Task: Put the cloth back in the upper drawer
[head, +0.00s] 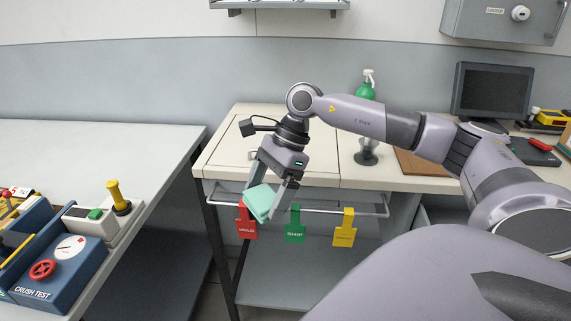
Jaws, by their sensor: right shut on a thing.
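My right gripper (270,188) is shut on a folded mint-green cloth (258,202). It holds the cloth in the air at the front edge of the light workbench (375,178), in front of the rail with hanging tags. My right arm reaches in from the right, across the bench. My left gripper is not in view. I cannot make out an upper drawer in this view.
Red (246,223), green (295,226) and yellow (344,228) tags hang from a metal rail along the bench front. A green spray bottle (366,88) and a monitor (490,92) stand farther back. A left table (75,150) carries a blue crush-test box (62,268).

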